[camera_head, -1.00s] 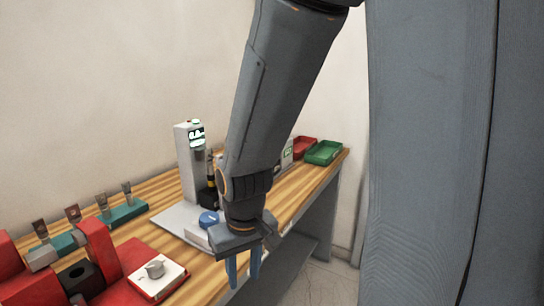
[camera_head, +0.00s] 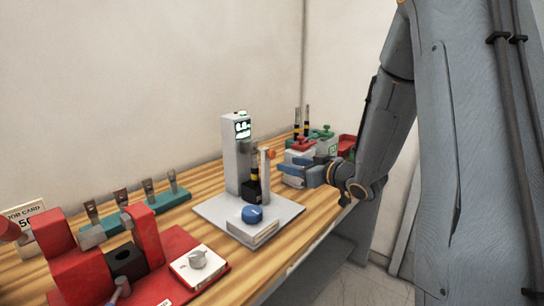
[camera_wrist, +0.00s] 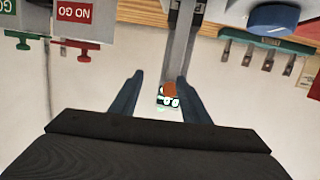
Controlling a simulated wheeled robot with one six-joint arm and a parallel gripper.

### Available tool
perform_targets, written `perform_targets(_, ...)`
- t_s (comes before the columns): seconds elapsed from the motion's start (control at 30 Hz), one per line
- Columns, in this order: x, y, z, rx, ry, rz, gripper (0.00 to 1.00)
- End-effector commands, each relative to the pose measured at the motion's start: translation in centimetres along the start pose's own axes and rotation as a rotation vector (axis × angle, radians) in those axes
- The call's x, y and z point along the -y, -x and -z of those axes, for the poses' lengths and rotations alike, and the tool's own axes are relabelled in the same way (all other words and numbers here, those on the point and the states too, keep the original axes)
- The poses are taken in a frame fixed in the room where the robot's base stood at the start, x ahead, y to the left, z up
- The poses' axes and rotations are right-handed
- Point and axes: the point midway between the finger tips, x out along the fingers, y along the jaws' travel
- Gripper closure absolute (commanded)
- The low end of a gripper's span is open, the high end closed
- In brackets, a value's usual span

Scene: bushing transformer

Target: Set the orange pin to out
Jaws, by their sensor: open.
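The orange pin (camera_head: 271,154) sticks out near the top of a slim grey post on the grey test stand (camera_head: 236,155). In the wrist view, which is upside down, the orange pin (camera_wrist: 169,88) shows between the fingers, in front of the stand's lit display (camera_wrist: 168,102). My gripper (camera_head: 312,172) is open and empty, to the right of the post with its blue fingers pointing left at it. In the wrist view my gripper (camera_wrist: 160,76) shows both fingertips apart. It looks clear of the pin; the exact distance is hard to tell.
A blue knob (camera_head: 252,214) sits on the stand's base plate. White boxes with red (camera_head: 302,144) and green (camera_head: 322,132) handles stand close behind my gripper. A red fixture (camera_head: 150,262), a dial box (camera_head: 199,262) and a teal rack (camera_head: 152,205) are at the left.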

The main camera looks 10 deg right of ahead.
Motion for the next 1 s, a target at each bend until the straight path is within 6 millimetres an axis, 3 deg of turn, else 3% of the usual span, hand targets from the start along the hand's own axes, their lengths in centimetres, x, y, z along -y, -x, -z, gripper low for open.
perform_targets(0.17,0.6,0.7,1.4,-0.148,-0.015,0.132,0.58)
perform_targets(0.37,1.2,0.7,2.2,-0.197,-0.022,0.185,0.58)
perform_targets(0.8,2.3,-5.2,3.5,-0.197,-0.023,0.184,0.58)
perform_targets(1.0,2.5,-6.2,3.6,-0.196,-0.023,0.183,0.58)
